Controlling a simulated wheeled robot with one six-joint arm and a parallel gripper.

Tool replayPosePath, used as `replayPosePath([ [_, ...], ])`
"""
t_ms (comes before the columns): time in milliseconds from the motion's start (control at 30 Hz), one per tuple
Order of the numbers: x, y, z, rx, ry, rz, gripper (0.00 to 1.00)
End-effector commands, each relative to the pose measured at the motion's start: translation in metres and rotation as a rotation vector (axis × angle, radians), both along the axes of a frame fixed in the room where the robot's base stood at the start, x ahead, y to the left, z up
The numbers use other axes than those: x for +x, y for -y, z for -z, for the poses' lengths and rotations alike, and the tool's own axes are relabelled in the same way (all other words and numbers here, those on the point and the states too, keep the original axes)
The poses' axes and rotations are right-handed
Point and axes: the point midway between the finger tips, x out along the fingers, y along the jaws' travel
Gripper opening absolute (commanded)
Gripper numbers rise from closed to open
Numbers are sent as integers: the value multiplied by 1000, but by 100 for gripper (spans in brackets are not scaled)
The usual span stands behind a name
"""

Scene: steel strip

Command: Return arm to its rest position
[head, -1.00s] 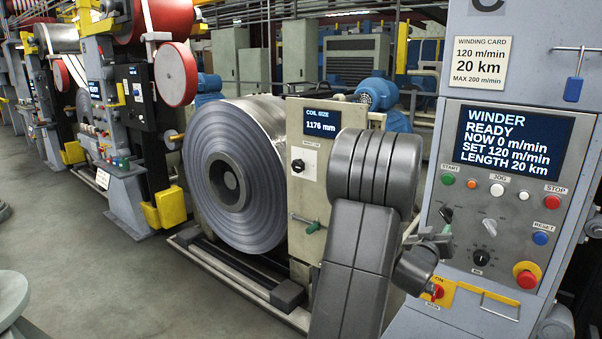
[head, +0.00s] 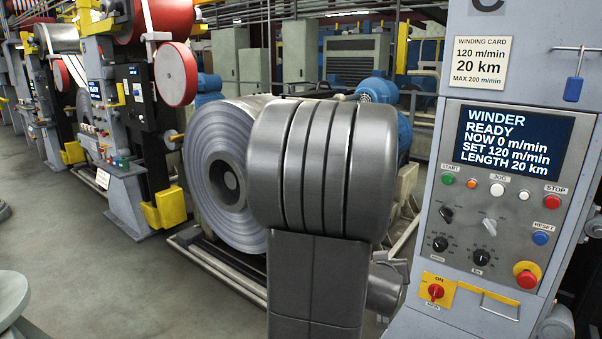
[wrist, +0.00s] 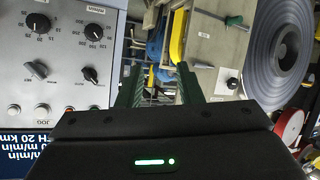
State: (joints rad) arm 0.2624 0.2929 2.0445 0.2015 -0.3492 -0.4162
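My arm (head: 320,170) stands raised and folded in front of the steel coil in the head view. My gripper is hidden behind it there. In the wrist view my gripper (wrist: 160,84) has its two green fingers apart, with nothing seen between them but background. The winder panel (head: 500,210) is right of my arm, clear of it. Its screen (head: 505,140) reads READY, NOW 0 m/min, SET 120 m/min, LENGTH 20 km. In the wrist view the panel (wrist: 60,95) shows upside down at the left.
The steel coil (head: 207,165) is partly hidden by my arm; it also shows in the wrist view (wrist: 283,50). The beige coil-size box (wrist: 213,45) is behind my arm. The red main switch (head: 436,291) is low on the panel.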

Motion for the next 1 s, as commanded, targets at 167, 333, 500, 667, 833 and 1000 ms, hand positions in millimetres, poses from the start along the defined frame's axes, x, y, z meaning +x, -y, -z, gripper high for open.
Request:
replayPosePath([
  [167,-18,-26,8,57,-79,-44,33],
  [333,-31,-40,15,90,-134,-69,33],
  [500,-37,-46,18,104,-159,-77,33],
  [667,-38,-47,19,107,-163,-77,33],
  [833,-38,-47,19,107,-162,-78,33],
  [1000,-39,-49,17,101,-164,-87,33],
])
